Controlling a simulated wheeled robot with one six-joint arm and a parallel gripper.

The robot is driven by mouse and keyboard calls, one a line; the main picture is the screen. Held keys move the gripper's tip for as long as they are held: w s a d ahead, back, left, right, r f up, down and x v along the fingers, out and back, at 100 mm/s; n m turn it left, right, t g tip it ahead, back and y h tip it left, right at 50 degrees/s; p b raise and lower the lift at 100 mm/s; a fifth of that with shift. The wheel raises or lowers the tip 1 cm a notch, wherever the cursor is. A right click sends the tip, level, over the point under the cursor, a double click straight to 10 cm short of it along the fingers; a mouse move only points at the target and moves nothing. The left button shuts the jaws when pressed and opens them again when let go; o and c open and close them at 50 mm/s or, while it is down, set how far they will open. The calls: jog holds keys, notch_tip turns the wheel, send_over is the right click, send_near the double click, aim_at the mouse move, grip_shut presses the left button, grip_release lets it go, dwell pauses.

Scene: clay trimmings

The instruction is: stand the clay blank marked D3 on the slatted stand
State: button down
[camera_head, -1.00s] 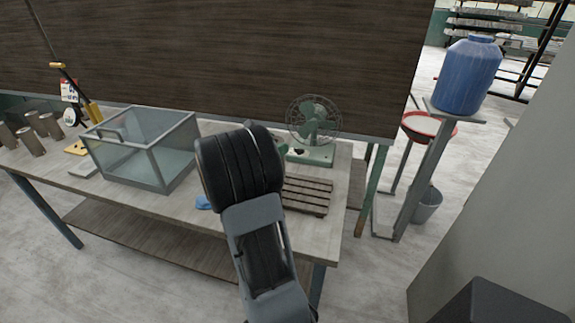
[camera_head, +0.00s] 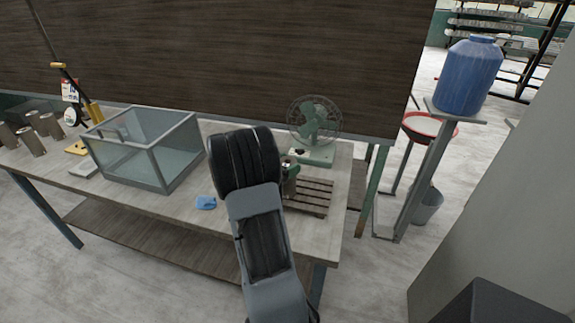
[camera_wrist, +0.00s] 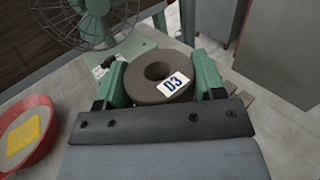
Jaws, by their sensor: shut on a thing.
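The clay blank (camera_wrist: 153,91) is a brown, thick ring with a hole and a white label reading D3, seen in the wrist view. My gripper (camera_wrist: 160,82) is shut on it, with a green finger on each side. In the head view my gripper (camera_head: 290,176) shows beside my dark wrist, at the left end of the slatted stand (camera_head: 312,196). The stand is brown wood and lies on the table. Part of it is hidden by my arm and gripper. In the wrist view only a bit of the slats shows right of the fingers. I cannot tell the height of the blank above the stand.
A green fan (camera_head: 314,130) stands just behind the stand. A glass tank (camera_head: 145,150) and a blue cloth (camera_head: 206,202) are to the left on the table (camera_head: 190,212). A red bowl (camera_wrist: 45,117) with a yellow thing inside shows in the wrist view.

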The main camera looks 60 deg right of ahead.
jog(key=shift+f, duration=0.1)
jog(key=shift+c, duration=1.1)
grip_release()
jog(key=shift+w+a, duration=0.1)
jog(key=shift+a, duration=0.1)
jog(key=b+v, duration=0.1)
jog(key=v, duration=1.1)
jog(key=s+a+m+t+y, duration=0.3)
jog(key=a+m+y, duration=0.4)
jog(key=a, duration=0.7)
jog(key=s+a+m+t+y, duration=0.3)
jog(key=a+m+t+y, duration=0.3)
jog(key=a+y, duration=0.4)
jog(key=a+m, duration=0.1)
jog(key=a, duration=0.3)
jog(key=shift+a+t, duration=0.3)
jog(key=shift+a, duration=0.05)
